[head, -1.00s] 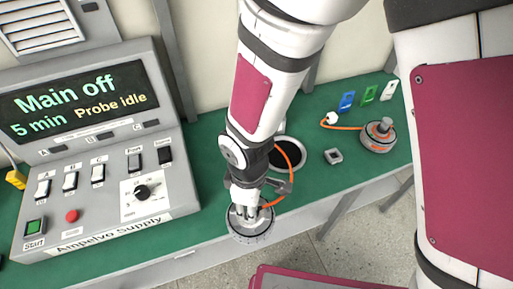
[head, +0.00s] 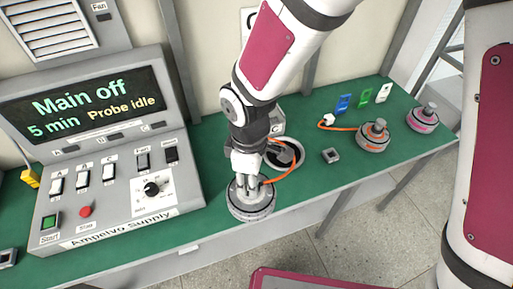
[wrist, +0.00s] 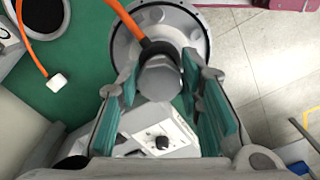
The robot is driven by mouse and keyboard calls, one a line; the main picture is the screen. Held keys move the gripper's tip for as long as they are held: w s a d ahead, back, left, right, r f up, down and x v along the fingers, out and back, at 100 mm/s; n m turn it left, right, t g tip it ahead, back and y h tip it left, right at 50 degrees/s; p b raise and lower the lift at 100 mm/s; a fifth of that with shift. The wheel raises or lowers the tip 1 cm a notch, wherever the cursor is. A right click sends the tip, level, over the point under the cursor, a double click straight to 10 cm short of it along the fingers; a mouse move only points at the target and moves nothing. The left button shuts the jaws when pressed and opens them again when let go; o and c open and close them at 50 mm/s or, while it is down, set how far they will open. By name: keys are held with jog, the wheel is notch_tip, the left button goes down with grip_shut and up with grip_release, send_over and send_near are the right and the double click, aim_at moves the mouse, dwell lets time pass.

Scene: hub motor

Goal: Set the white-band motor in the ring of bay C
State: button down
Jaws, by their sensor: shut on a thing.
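My gripper (head: 250,180) is shut on the top stub of a grey-white motor (head: 251,207), which I take for the white-band motor. The motor is upright at the bench's front edge; I cannot tell whether it touches the bench. In the wrist view the stub (wrist: 160,78) sits between the teal finger pads, with the round body (wrist: 203,22) beyond. An orange lead runs from the motor to a white plug (wrist: 57,82). The dark round opening with a pale ring (head: 291,160) lies just behind and right of the motor, partly hidden by my gripper and the lead. It looks empty.
An orange-band motor (head: 373,136) and a pink-band motor (head: 423,118) stand to the right. A small grey square socket (head: 330,155) lies between ring and orange motor. Blue, green and white tags (head: 364,97) stand behind. The supply console (head: 110,150) fills the left, reading "Main off".

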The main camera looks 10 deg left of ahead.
jog(key=shift+w+r, duration=0.1)
dwell(0.3)
jog(key=w+d+b, duration=0.3)
jog(key=w+b, duration=0.2)
jog(key=w, duration=0.9)
jog(key=w+d+b, duration=0.3)
jog(key=w+b, duration=0.3)
jog(key=w, duration=0.8)
jog(key=shift+w+d, duration=0.2)
jog(key=shift+d, duration=0.15)
notch_tip(320, 180, down, 11)
jog(key=b, duration=0.4)
dwell(0.7)
dwell(0.7)
jog(key=shift+f+b, duration=0.55)
jog(key=shift+f, duration=0.25)
jog(key=shift+f, duration=0.5)
